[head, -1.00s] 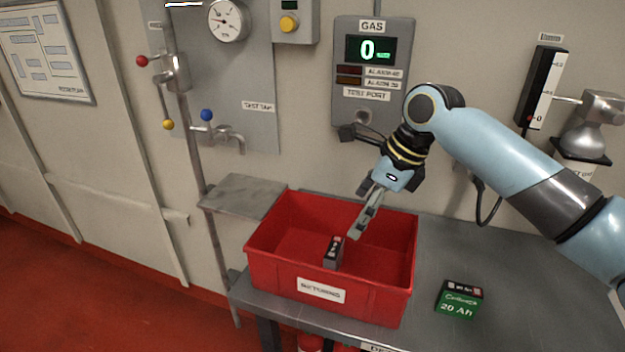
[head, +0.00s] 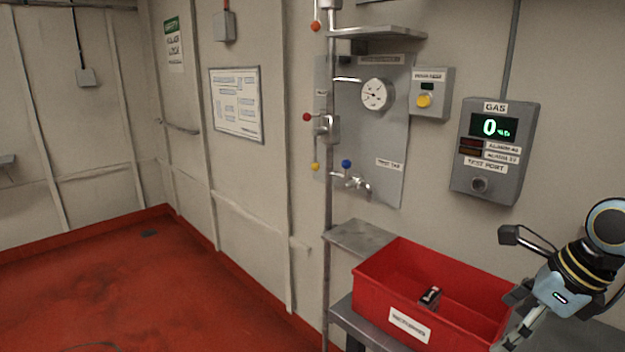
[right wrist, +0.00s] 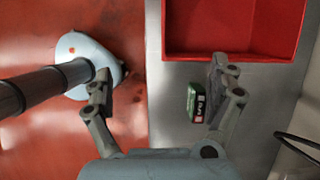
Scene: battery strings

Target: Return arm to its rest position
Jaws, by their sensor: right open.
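My right gripper (head: 518,335) is at the lower right of the head view, in front of the red bin's right end, its tips partly cut off by the frame. In the right wrist view my right gripper (right wrist: 157,88) has its fingers spread wide with nothing held between them. The red bin (head: 375,300) holds a small dark battery (head: 430,296) standing inside it. The bin also shows at the top of the right wrist view (right wrist: 232,57). My left gripper is in neither view.
A green battery (right wrist: 195,103) sits on the grey bench (right wrist: 175,125), beside and below one finger in the right wrist view, outside the bin. A grey side shelf (head: 358,236) adjoins the bin. The wall carries a tap (head: 352,183) and gas panel (head: 497,150). Red floor at left is clear.

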